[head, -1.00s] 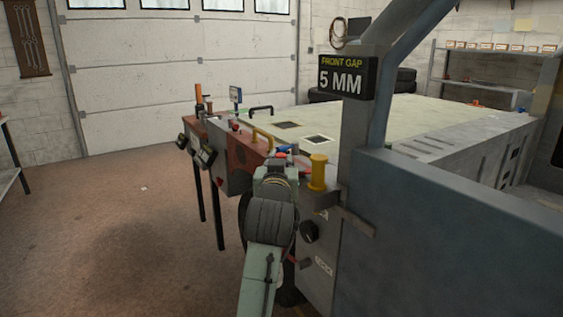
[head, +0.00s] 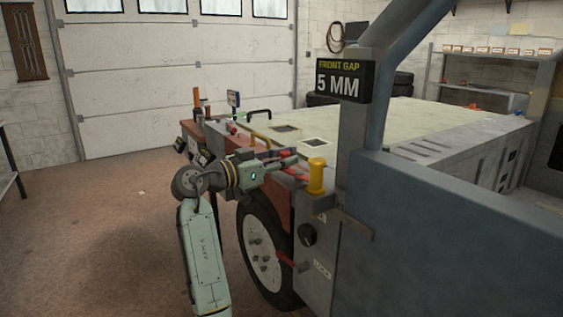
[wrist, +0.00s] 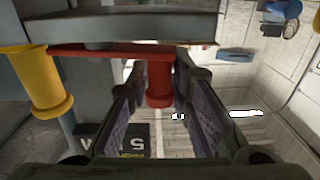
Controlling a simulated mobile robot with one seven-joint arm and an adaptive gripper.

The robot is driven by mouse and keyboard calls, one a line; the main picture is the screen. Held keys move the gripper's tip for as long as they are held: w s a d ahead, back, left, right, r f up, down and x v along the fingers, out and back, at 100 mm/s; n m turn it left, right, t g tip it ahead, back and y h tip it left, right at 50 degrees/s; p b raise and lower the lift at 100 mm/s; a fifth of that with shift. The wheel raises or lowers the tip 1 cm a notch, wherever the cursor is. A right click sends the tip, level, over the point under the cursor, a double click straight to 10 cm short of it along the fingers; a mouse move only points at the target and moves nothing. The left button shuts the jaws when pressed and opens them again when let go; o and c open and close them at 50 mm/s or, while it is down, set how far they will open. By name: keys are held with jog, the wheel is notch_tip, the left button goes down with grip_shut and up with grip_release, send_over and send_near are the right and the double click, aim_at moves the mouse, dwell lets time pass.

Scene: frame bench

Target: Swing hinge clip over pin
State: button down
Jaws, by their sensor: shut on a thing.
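The yellow flanged pin (head: 316,176) stands upright on the bench's near corner, right of my gripper (head: 290,160) in the head view. In the wrist view, which shows the scene upside down, the pin (wrist: 38,85) is at the left. The red hinge clip (wrist: 110,51) is a flat bar with a round red grip (wrist: 158,88) between my fingers. My gripper (wrist: 160,75) is shut on this grip. The bar's left end is close to the pin; I cannot tell whether they touch. In the head view a red part (head: 296,172) shows beside my fingers.
A dark "FRONT GAP 5 MM" sign (head: 344,80) hangs on the grey post above the pin. A black knob (head: 307,235) sits on the panel below. Floor to the left is clear.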

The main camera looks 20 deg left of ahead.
jog(key=shift+w+d+m+g+h, duration=0.1)
jog(key=shift+w+m+g+h, duration=0.05)
jog(key=shift+m+g+h, duration=0.35)
jog(key=shift+w+d+m+g+h, duration=0.15)
jog(key=shift+m+g+h, duration=0.25)
jog(key=shift+h, duration=0.2)
jog(key=c, duration=1.5)
grip_release()
jog(key=shift+c, duration=0.2)
jog(key=v, duration=1.2)
